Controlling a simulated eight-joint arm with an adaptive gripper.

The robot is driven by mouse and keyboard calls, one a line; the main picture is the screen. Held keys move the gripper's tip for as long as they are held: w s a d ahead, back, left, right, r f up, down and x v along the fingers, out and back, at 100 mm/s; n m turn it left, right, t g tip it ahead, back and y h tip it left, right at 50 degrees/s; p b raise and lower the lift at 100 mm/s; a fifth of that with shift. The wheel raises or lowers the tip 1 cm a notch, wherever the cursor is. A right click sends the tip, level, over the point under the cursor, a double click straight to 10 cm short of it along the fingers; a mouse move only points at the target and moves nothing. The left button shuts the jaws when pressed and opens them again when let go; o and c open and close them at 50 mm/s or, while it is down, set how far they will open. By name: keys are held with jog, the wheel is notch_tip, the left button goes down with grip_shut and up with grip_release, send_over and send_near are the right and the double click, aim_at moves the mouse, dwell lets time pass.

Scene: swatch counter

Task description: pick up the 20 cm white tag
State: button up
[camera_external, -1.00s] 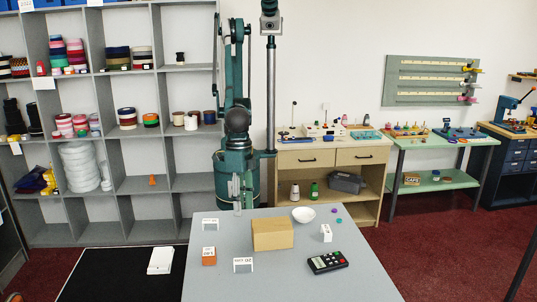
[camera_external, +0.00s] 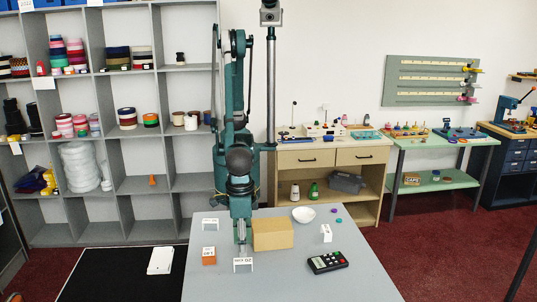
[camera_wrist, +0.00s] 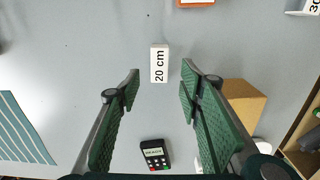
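The 20 cm white tag (camera_wrist: 159,64) lies between and just beyond my fingertips in the wrist view, its black lettering running lengthwise. In the external view, a white tag (camera_external: 243,265) stands near the front of the grey table, just below my gripper (camera_external: 242,250). My gripper (camera_wrist: 160,76) is open and empty, with one green-padded finger on each side of the tag. I cannot tell the exact height gap between fingertips and tag.
A cardboard-coloured box (camera_external: 273,233) stands close to the right of my gripper. An orange block (camera_external: 208,257) is left, a black keypad device (camera_external: 327,262) right. Other white tags (camera_external: 210,224) (camera_external: 326,233) and a white bowl (camera_external: 303,214) are farther back.

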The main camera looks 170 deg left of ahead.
aim_at(243, 260)
jog(key=shift+f, duration=0.2)
jog(key=shift+f, duration=1.15)
jog(key=shift+f, duration=0.1)
jog(key=shift+d+f+p, duration=0.1)
jog(key=shift+f+p, duration=0.4)
jog(key=shift+f, duration=2)
jog(key=shift+c, duration=0.5)
jog(key=c, duration=0.7)
